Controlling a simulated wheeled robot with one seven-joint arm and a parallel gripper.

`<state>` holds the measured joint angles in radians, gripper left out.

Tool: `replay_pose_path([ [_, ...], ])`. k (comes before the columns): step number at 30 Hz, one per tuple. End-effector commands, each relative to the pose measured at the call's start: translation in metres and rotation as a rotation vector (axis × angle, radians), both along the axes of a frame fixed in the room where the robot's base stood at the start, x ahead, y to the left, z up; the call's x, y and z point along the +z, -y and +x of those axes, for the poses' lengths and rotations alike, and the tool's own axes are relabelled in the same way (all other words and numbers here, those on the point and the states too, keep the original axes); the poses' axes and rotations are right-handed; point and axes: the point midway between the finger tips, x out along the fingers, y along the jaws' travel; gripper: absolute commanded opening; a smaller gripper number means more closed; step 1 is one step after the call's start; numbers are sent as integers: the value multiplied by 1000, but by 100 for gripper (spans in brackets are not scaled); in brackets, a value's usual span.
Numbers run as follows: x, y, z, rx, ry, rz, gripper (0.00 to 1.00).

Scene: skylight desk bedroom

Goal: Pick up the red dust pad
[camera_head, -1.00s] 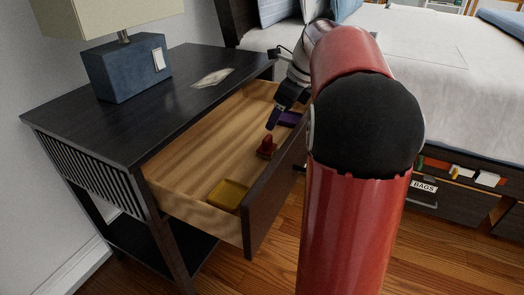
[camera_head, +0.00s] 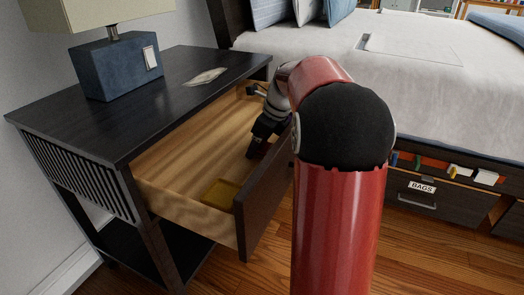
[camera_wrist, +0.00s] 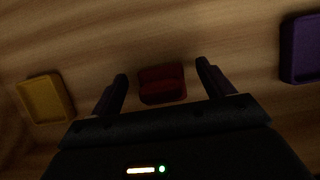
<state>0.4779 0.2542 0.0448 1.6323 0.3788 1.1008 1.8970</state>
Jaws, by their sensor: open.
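The red dust pad (camera_wrist: 162,84) lies on the wooden bottom of the open drawer in the wrist view. My gripper (camera_wrist: 162,82) is open, with one finger to each side of the pad. There are gaps between the fingers and the pad, and neither appears to touch it. In the head view my gripper (camera_head: 255,152) reaches down inside the drawer (camera_head: 175,160), and the red pad is hidden behind it there.
A yellow tray-like piece (camera_head: 221,194) lies near the drawer's front; it also shows in the wrist view (camera_wrist: 46,98). A purple piece (camera_wrist: 300,48) lies on the other side. The drawer's dark front panel (camera_head: 265,200) stands close to my arm. A lamp (camera_head: 115,65) stands on the nightstand top.

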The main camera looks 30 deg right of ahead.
Motion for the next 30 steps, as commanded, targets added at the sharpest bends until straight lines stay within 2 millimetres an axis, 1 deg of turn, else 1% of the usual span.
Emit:
replay_pose_path([
  [5, -1, 0, 1, 0, 1, 0, 80],
  [6, -1, 0, 1, 0, 1, 0, 79],
  [17, 0, 0, 0, 0, 1, 0, 32],
  [26, 2, 0, 1, 1, 2, 0, 31],
  [30, 13, 0, 1, 1, 2, -1, 31],
])
